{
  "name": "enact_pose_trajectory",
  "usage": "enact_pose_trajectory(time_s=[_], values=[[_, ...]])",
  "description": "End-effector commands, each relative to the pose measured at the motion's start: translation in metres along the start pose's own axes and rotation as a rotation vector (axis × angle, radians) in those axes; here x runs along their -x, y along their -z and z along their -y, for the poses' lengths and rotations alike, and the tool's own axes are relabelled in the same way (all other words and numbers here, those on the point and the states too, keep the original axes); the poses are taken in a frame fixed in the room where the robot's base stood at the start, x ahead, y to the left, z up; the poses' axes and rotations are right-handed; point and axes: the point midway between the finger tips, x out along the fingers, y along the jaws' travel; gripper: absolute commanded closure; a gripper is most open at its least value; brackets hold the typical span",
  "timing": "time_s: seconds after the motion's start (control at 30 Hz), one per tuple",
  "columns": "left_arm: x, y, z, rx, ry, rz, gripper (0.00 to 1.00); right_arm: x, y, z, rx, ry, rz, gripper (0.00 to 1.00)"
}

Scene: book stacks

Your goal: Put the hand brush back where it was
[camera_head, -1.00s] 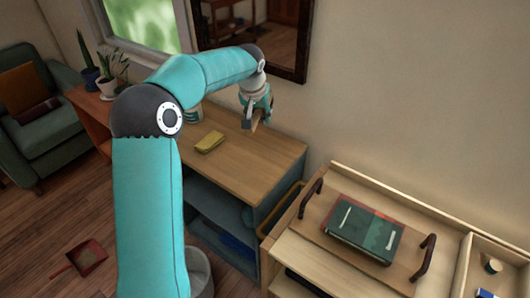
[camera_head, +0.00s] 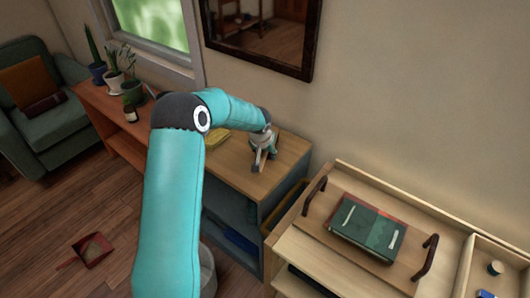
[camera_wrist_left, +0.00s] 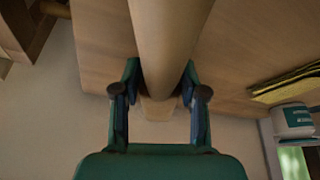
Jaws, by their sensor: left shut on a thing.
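My left gripper (camera_head: 260,168) is low over the right end of the wooden cabinet top (camera_head: 235,182). In the left wrist view its two fingers (camera_wrist_left: 158,92) are shut on a long, smooth, tan wooden thing, which I take to be the hand brush (camera_wrist_left: 168,35). The brush runs from the top edge of that view down between the fingers. I see no bristles. In the head view the gripper mostly hides the brush, and I cannot tell whether it touches the cabinet top. My right gripper is in neither view.
A yellow cloth-like thing (camera_head: 217,138) lies on the cabinet top, left of the gripper. A white and green can (camera_wrist_left: 293,120) shows in the wrist view. A red dustpan (camera_head: 92,250) is on the floor. Right, a tray (camera_head: 315,222) holds books (camera_head: 368,229).

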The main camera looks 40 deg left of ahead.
Motion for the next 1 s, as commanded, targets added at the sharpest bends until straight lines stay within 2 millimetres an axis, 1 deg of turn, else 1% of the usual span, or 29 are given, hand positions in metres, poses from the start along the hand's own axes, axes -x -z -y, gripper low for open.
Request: enact_pose_trajectory(time_s=[0.2,0.23,0.37,0.67,0.77,0.87,1.0], values=[[-0.002,0.000,0.000,0.001,-0.001,-0.003,0.90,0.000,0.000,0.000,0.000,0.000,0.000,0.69],[-0.003,-0.001,0.000,0.001,-0.001,-0.001,0.54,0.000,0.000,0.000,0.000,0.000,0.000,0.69],[-0.002,-0.001,-0.001,0.001,-0.001,-0.001,0.33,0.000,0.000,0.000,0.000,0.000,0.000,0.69],[-0.002,0.000,0.000,0.001,-0.001,-0.002,0.33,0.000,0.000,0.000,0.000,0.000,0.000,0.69],[0.002,0.000,0.000,0.001,0.000,-0.003,0.33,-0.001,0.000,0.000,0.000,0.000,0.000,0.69],[0.011,0.001,0.000,0.000,-0.001,-0.005,0.33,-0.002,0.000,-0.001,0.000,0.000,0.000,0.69],[0.034,0.000,0.000,0.001,-0.001,-0.006,0.33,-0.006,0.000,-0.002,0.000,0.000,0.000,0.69]])
